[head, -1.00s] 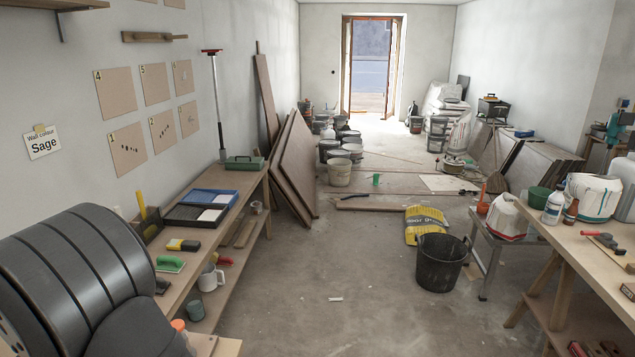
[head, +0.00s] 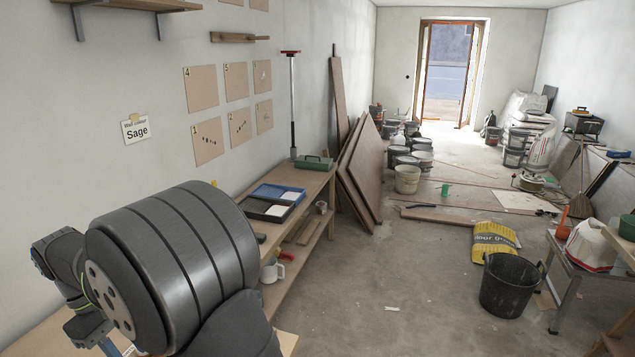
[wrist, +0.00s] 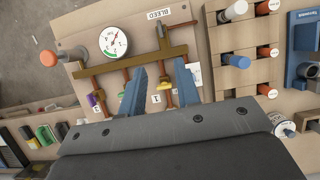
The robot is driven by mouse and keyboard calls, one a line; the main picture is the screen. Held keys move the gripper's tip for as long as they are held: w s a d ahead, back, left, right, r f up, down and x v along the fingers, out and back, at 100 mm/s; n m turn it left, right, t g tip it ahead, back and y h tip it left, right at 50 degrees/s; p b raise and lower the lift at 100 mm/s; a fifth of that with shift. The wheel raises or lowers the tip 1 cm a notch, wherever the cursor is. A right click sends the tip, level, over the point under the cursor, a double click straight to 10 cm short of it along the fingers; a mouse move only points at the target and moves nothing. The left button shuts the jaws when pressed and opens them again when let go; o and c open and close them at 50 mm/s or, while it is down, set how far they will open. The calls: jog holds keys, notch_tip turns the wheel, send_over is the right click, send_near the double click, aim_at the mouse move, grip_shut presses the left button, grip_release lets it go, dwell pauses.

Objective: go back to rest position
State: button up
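My gripper (wrist: 160,68) shows in the wrist view as two blue fingers, spread apart with nothing held between them. They point at a board with brass and copper pipework (wrist: 132,62). I cannot tell how far above the board they are. In the head view my arm's dark grey links (head: 170,265) fill the lower left, and the gripper's fingers cannot be made out there.
The pipe board carries a round gauge (wrist: 113,41). Pegs in a wooden rack (wrist: 237,61) stand to its right. In the head view a long workbench (head: 310,190) runs along the left wall. A black bucket (head: 509,284) stands on the open floor.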

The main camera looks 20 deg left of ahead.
jog(key=x, duration=1.7)
jog(key=shift+r, duration=0.1)
jog(key=shift+w+d+f+m, duration=0.1)
jog(key=shift+d+f+m, duration=0.05)
jog(key=shift+f+m, duration=0.15)
jog(key=m+g, duration=0.1)
jog(key=m, duration=0.1)
jog(key=m+g, duration=0.1)
jog(key=m, duration=0.1)
jog(key=shift+w+r+m, duration=0.15)
jog(key=shift+m, duration=0.25)
jog(key=v, duration=1.7)
jog(key=d+f+m+y, duration=0.1)
jog(key=f+m, duration=0.1)
jog(key=f, duration=0.1)
jog(key=s+d+f+m+t+y, duration=0.1)
jog(key=f+m, duration=0.1)
jog(key=f, duration=0.2)
jog(key=s+d+f+m+y, duration=0.1)
jog(key=d+f+m, duration=0.1)
jog(key=f, duration=0.2)
jog(key=shift+d+f, duration=0.1)
jog(key=shift+f, duration=0.15)
jog(key=shift+s+d+f+m+t, duration=0.1)
jog(key=shift+d+f+m+t, duration=0.1)
jog(key=shift+f+m, duration=0.15)
jog(key=shift+s+d+f+m+t, duration=0.15)
jog(key=shift+d+f+m, duration=0.1)
jog(key=shift+f, duration=0.15)
